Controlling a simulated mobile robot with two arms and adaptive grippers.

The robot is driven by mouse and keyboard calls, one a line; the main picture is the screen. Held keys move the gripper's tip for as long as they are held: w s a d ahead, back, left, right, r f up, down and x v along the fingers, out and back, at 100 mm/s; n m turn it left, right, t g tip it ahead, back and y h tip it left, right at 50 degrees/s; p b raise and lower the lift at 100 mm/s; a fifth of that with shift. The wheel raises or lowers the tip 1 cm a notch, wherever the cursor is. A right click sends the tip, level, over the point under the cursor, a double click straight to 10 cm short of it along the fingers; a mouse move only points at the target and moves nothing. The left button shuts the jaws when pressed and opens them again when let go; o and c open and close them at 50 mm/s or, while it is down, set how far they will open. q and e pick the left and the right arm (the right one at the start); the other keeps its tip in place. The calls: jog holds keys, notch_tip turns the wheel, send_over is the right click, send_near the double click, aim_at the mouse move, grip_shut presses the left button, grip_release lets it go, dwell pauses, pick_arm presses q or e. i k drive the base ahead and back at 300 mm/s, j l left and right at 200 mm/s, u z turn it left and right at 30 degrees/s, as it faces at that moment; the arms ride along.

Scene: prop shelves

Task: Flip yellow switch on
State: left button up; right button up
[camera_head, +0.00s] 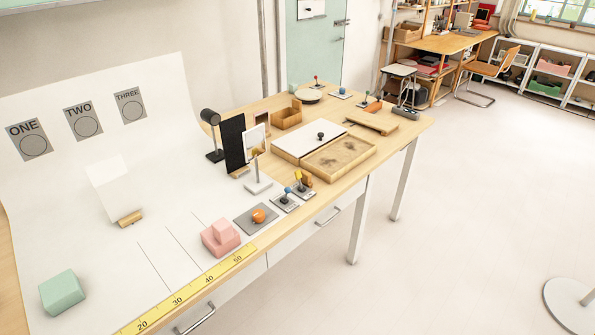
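A small switch with a yellow top (298,174) stands on a grey plate near the front edge of the table, right of centre in the head view. A similar switch with a blue top (287,190) stands on its own plate just to its left. A small wooden block (307,180) is close beside the yellow switch, on its right. The yellow switch is too small to tell its on or off position. Neither of my grippers shows in the head view.
An orange knob (258,215) on a dark plate and a pink block (220,237) lie farther left along the front edge. A shallow wooden box (340,157) lies to the right. The floor (450,220) in front is clear.

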aim_at(298, 174)
jog(key=i+l+u, duration=0.4)
jog(key=i, duration=0.25)
jog(key=i+l+u, duration=0.45)
jog(key=i+l, duration=0.15)
jog(key=l, duration=0.1)
